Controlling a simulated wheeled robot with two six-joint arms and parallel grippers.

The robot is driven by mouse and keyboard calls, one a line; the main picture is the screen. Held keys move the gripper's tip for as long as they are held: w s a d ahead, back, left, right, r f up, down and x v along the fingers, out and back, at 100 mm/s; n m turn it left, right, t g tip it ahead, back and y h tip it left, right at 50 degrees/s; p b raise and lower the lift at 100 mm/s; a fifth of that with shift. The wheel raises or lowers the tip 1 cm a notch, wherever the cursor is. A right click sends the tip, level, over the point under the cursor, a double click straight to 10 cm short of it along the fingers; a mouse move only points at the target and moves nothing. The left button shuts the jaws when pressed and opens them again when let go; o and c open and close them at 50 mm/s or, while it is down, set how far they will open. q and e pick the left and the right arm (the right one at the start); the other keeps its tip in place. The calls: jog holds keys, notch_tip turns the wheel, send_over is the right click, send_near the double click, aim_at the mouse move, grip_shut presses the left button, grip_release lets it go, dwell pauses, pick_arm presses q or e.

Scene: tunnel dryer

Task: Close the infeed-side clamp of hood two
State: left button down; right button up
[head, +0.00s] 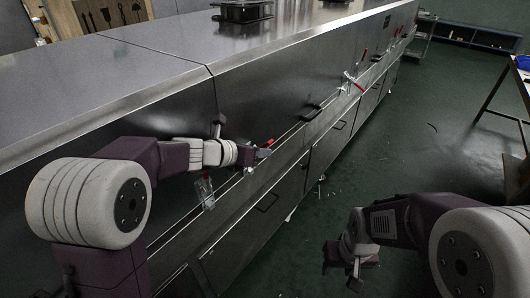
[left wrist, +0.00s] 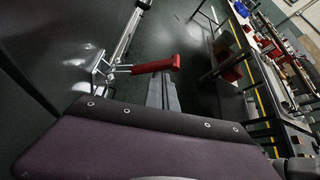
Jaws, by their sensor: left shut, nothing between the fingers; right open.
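The clamp at my left gripper has a red handle (head: 267,143) that sticks out from the dryer's side ledge. In the left wrist view its red handle (left wrist: 155,67) and metal linkage (left wrist: 104,70) show clearly. My left gripper (head: 263,154) is shut and empty, close beside this handle; I cannot tell whether they touch. Another clamp (head: 206,192) is nearer to me on the ledge. My right gripper (head: 350,252) is open and empty above the floor, away from the dryer.
The steel hood side (head: 265,95) rises beside my left arm. More red-handled clamps (head: 352,82) are farther along the ledge. The green floor (head: 420,135) is mostly clear; a table (head: 500,85) stands at right.

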pick_arm(q)
jog(key=shift+w+a+r+p, duration=0.25)
jog(key=shift+a+r+p, duration=0.1)
jog(key=shift+r, duration=0.25)
dwell(0.3)
jog(key=s+d+r+p, duration=0.5)
jog(key=d+r+p, duration=0.1)
jog(key=d+r, duration=0.4)
jog(key=shift+s+d+r, duration=0.2)
jog(key=shift+r, duration=0.15)
